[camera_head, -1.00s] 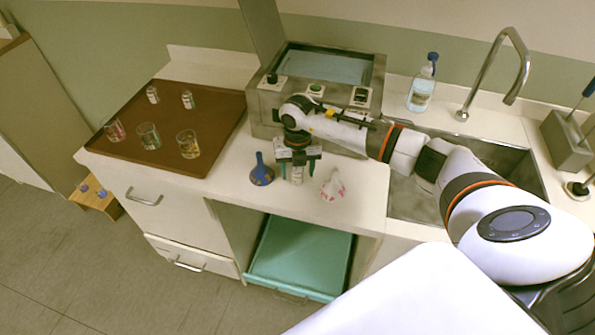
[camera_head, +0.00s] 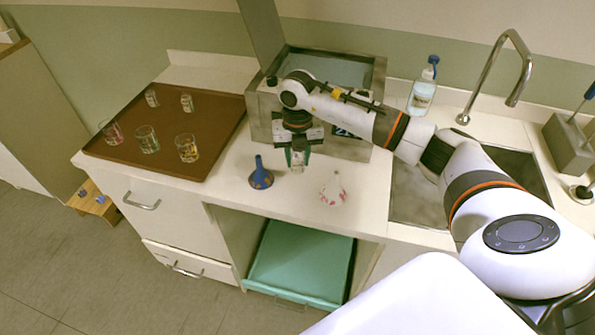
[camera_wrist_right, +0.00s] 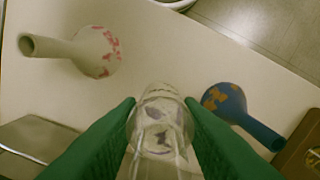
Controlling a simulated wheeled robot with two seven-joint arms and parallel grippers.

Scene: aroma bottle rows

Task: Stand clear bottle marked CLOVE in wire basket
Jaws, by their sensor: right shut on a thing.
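My right gripper (camera_head: 298,158) has its green fingers shut on a small clear bottle (camera_head: 297,167), over the counter between the blue flask and the white flask. In the right wrist view the clear bottle (camera_wrist_right: 160,122) sits between the two green fingers, with a pale label showing dark marks I cannot read. I cannot tell whether its base touches the counter. No wire basket can be made out in these frames. My left gripper is not in view.
A blue flask (camera_head: 260,176) and a white flask with red marks (camera_head: 333,189) flank the bottle. A brown tray (camera_head: 215,120) with several glasses and small bottles lies left. A metal bath (camera_head: 262,108) stands behind; a sink (camera_head: 412,195) and soap bottle (camera_head: 422,95) are right.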

